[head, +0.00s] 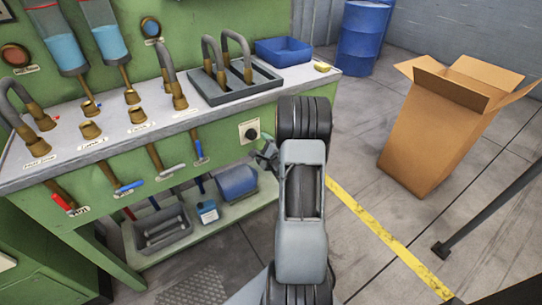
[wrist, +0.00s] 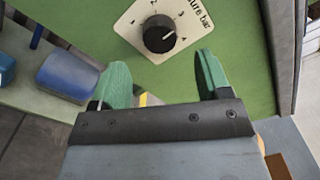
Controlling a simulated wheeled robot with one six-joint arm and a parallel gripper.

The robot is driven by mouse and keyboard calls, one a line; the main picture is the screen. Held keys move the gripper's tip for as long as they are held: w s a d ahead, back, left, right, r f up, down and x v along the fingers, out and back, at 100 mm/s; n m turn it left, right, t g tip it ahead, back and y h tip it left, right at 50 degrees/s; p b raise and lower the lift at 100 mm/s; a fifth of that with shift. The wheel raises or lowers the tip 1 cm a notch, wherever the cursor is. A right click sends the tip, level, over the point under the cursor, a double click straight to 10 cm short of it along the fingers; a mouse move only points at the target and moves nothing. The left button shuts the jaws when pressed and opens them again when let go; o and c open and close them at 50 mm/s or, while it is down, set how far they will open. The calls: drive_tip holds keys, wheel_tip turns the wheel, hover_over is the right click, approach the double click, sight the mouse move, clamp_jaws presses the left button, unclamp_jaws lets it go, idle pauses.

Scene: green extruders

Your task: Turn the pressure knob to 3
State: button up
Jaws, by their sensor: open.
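The pressure knob (wrist: 159,33) is round and black, on a white plate (wrist: 135,32) with numbers and the words "ure bar" partly in view. Its white mark seems to point right, towards the 4. In the head view the knob (head: 252,134) is on the green front panel, right of the blue-handled valves. My gripper (wrist: 161,68) is open, its two green fingers apart, with nothing between them. The knob lies just beyond the fingertips, and they appear apart from it. In the head view my gripper (head: 266,156) is partly hidden by my arm.
A blue bin (head: 237,182) and a grey tray (head: 163,227) stand on the lower shelf. A grey tray with hoses (head: 205,92) and a blue tray (head: 284,51) sit on the bench. A cardboard box (head: 432,135) stands right, with floor between it and the bench.

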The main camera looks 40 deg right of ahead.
drive_tip(key=s+a, duration=0.1)
drive_tip(key=s, duration=0.7)
idle(0.5)
drive_tip(key=s+d+f+n+g+h, duration=0.1)
drive_tip(key=s+d+f+n+g, duration=0.25)
drive_tip(key=f+n+g, duration=0.45)
drive_tip(key=s+a+r+n+g+y+p, duration=0.1)
drive_tip(key=s+a+r+n+g+p, duration=0.2)
drive_tip(key=a+r+n+p, duration=0.4)
drive_tip(key=s+a+r+n+g+y+p, duration=0.2)
drive_tip(key=s+a+r+n+p, duration=0.3)
drive_tip(key=a+r, duration=1.6)
wheel_tip(320, 180, up, 5)
drive_tip(key=n+g+p, duration=0.1)
drive_tip(key=n+p, duration=0.1)
drive_tip(key=n, duration=0.3)
drive_tip(key=shift+a+n+y, duration=0.2)
drive_tip(key=shift+n+y, duration=0.1)
